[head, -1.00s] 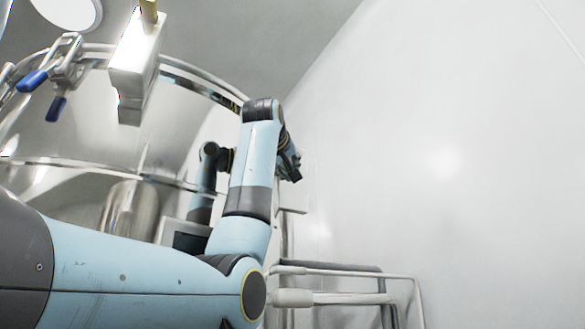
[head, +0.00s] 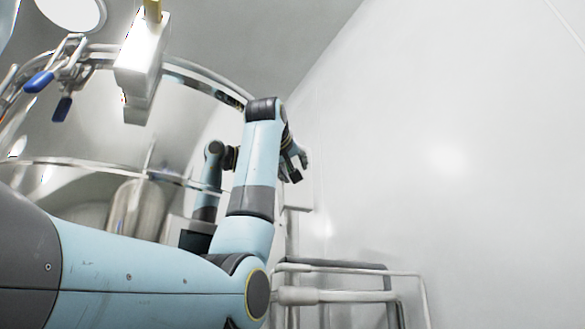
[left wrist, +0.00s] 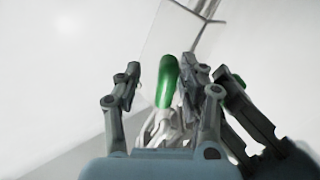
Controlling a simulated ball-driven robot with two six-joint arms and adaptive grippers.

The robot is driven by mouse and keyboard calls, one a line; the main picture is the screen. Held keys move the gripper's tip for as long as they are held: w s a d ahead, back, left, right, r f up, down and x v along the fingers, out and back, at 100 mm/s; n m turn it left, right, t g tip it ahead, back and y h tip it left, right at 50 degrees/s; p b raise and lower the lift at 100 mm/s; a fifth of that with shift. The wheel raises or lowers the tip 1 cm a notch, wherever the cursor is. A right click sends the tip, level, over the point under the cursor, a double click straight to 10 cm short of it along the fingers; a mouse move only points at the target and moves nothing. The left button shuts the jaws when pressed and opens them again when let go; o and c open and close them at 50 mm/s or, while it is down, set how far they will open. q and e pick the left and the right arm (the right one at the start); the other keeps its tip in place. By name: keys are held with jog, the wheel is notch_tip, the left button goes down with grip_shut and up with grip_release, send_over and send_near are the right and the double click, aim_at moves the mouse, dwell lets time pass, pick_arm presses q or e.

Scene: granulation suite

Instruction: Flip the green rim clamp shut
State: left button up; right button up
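The green rim clamp shows in the left wrist view as a green handle (left wrist: 167,80) standing up from a metal clamp body (left wrist: 165,128). In the head view I see no green; the clamp is hidden there, perhaps behind my arm. My left gripper (left wrist: 164,77) is open, with one finger on each side of the green handle. The handle sits closer to the right-hand finger, and a gap shows to the left-hand finger. In the head view my left gripper (head: 296,164) is partly covered by its own forearm, near the wall. My right gripper is not in view.
A large shiny steel vessel (head: 182,122) with a rim fills the left. Blue-handled clamps (head: 40,81) sit on its rim at upper left. A white box on a yellow rod (head: 143,55) hangs before it. A metal rail (head: 345,296) stands low beside the plain right wall (head: 470,150).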

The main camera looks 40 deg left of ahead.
pick_arm(q)
jog(key=shift+s, duration=0.1)
jog(key=shift+s+d, duration=0.15)
jog(key=shift+s, duration=0.1)
jog(key=v, duration=1.1)
jog(key=shift+d, duration=0.2)
